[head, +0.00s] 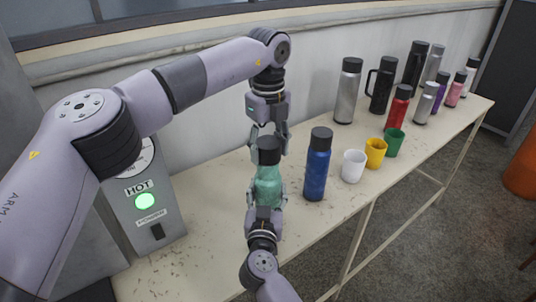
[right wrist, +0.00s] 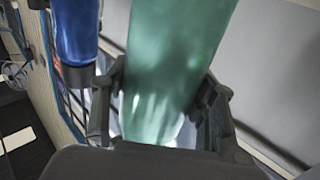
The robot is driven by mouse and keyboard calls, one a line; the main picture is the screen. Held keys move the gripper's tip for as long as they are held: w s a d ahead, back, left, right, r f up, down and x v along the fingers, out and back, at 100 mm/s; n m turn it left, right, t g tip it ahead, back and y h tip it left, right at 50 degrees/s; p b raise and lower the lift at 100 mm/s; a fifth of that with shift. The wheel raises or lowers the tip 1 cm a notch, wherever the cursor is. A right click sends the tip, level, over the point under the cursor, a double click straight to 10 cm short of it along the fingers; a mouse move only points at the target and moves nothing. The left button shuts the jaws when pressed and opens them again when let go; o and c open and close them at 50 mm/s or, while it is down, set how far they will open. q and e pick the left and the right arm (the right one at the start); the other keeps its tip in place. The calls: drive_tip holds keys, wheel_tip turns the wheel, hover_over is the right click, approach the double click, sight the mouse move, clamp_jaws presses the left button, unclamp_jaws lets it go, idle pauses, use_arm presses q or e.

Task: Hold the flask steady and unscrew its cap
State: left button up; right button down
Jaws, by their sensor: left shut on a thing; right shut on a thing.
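The green flask (head: 268,187) stands upright near the front edge of the table, with its black cap (head: 268,151) on top. My left gripper (head: 268,140) comes down from above, and its fingers are shut on the cap from both sides. My right gripper (head: 267,192) comes in from the front and is shut on the flask's body. In the right wrist view the green flask (right wrist: 170,65) fills the space between the two dark fingers of my right gripper (right wrist: 160,115). The cap is outside that view.
A blue flask (head: 317,165) stands close to the right of the green one and shows in the right wrist view (right wrist: 76,30). White (head: 353,167), yellow (head: 375,154) and green (head: 394,143) cups stand farther right, with several bottles behind. A dispenser (head: 143,195) marked HOT is at left.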

drive_tip(key=c, duration=0.6)
unclamp_jaws()
drive_tip(key=shift+o, duration=0.2)
